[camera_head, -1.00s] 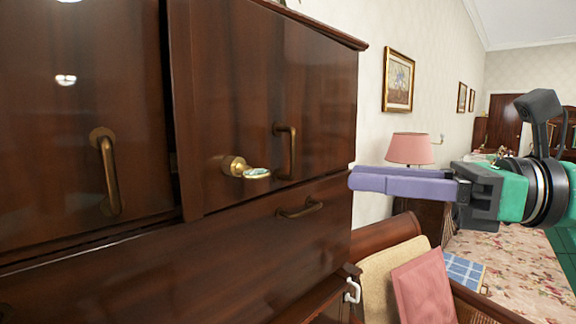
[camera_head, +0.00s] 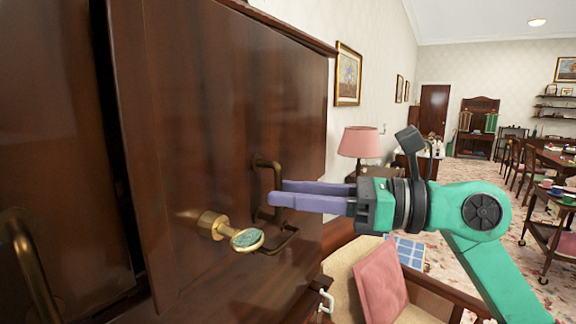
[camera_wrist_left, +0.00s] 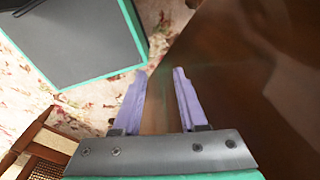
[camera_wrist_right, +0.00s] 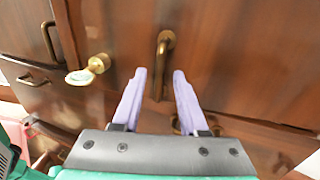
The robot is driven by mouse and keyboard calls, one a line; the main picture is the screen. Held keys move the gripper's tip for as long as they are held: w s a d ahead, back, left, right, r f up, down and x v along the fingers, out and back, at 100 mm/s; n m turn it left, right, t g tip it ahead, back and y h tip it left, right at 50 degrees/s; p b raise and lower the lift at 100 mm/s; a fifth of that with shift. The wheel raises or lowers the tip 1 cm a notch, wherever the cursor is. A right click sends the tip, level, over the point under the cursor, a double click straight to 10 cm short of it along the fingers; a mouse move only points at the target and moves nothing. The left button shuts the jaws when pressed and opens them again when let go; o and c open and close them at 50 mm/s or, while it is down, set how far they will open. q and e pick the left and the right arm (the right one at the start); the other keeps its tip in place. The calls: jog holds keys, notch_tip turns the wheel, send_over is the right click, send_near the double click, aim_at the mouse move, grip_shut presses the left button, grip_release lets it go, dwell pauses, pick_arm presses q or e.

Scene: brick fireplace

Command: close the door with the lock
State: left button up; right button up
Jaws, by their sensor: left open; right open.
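The brown wooden cabinet door (camera_head: 220,110) has a brass lock knob (camera_head: 213,226) with a greenish oval key head (camera_head: 247,240) sticking out. A brass pull handle (camera_head: 262,180) is on the same door, right of the lock. A dark gap shows along the door's left edge. My right gripper (camera_head: 276,192) is open with its purple fingers near that handle. In the right wrist view the handle (camera_wrist_right: 162,62) stands just beyond the open fingertips, and the lock (camera_wrist_right: 97,64) is to their left. My left gripper (camera_wrist_left: 162,72) is open and empty beside a brown wooden surface.
A second cabinet door (camera_head: 50,130) with a brass handle (camera_head: 33,265) is at the left. A chair with a pink cushion (camera_head: 380,283) stands below my right arm. A pink lamp (camera_head: 360,143) is behind. Patterned carpet is visible at the right.

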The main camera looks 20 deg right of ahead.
jog(key=shift+w+a, duration=0.15)
jog(key=shift+a, duration=0.1)
jog(key=shift+c, duration=0.3)
jog(key=c, duration=0.5)
grip_shut()
dwell(0.5)
